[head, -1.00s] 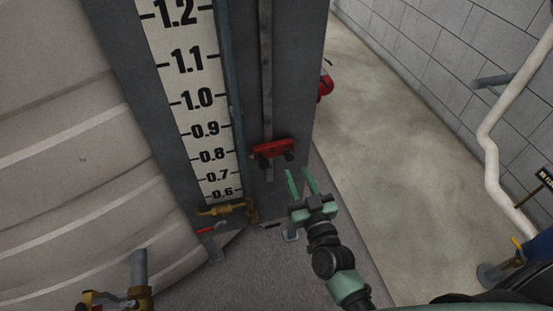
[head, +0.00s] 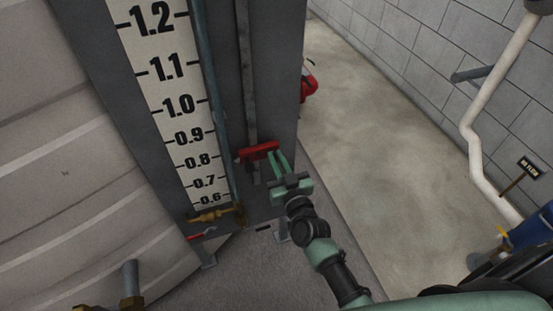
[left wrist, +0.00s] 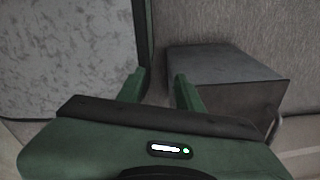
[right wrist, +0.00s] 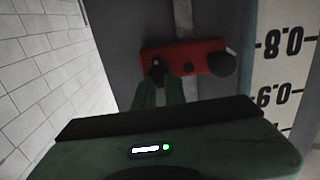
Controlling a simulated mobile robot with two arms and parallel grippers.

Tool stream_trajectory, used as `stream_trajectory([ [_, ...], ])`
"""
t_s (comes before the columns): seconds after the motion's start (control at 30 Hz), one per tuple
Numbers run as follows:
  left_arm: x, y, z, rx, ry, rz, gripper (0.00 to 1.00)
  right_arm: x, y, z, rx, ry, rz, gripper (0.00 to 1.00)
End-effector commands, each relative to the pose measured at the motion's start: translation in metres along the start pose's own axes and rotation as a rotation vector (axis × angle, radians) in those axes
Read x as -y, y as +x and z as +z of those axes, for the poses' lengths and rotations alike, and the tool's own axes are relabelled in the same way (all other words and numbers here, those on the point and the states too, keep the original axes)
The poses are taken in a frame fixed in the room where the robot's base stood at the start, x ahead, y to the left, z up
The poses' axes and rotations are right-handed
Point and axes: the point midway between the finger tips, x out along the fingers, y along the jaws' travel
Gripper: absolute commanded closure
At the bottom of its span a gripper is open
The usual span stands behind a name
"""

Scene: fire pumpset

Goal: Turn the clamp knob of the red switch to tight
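The red switch (head: 259,151) is a bar clamped across a vertical rail on the grey post beside the depth scale. The right wrist view shows it closer (right wrist: 190,57), with a dark round knob (right wrist: 222,64) on its right part and a smaller black knob (right wrist: 157,70) on its left part. My right gripper (head: 277,157) reaches the switch's right end in the head view. Its fingers are drawn close together at the smaller knob, which is partly hidden between the tips. My left gripper (left wrist: 155,85) is open and empty in the left wrist view.
A brass valve (head: 212,215) sits low on the post, left of the switch. Another brass fitting (head: 130,301) stands at the lower left. A red object (head: 308,82) is behind the post. Open floor (head: 375,150) lies to the right.

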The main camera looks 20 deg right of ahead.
Motion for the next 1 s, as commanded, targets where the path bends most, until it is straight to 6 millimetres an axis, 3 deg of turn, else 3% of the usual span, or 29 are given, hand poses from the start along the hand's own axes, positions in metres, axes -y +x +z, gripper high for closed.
stream_trajectory([
  [0.47,-0.0018,-0.0022,-0.0007,-0.001,0.002,0.002,0.64,-0.001,0.0,-0.0005,0.0,0.087,-0.001,1.0],
  [1.0,-0.0035,-0.0059,-0.0012,-0.001,0.003,0.004,0.64,-0.0064,0.0003,0.001,-0.002,0.556,-0.001,1.0],
])
